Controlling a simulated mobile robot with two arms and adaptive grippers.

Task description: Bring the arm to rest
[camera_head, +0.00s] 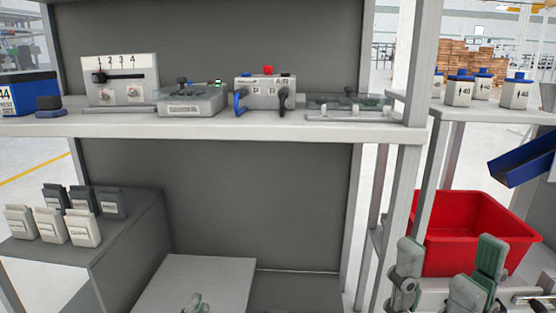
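My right gripper (450,246) is at the lower right, with its two grey-green fingers pointing up and spread wide apart. Nothing shows between the fingers. It appears in front of the red bin (470,215) in the picture; I cannot tell how far apart they are. At the bottom edge, a small grey-green tip of what looks like my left gripper (196,303) shows in front of a light grey panel (200,275). The rest of it is cut off by the frame, so its opening is hidden. Neither arm shows clearly.
A shelf (230,124) crosses the view, carrying a numbered switch box (121,80), a connector box (265,91) and other devices. Several small containers stand on a grey block (130,226) at left. White bottles (459,92) and a blue chute (525,163) are at right.

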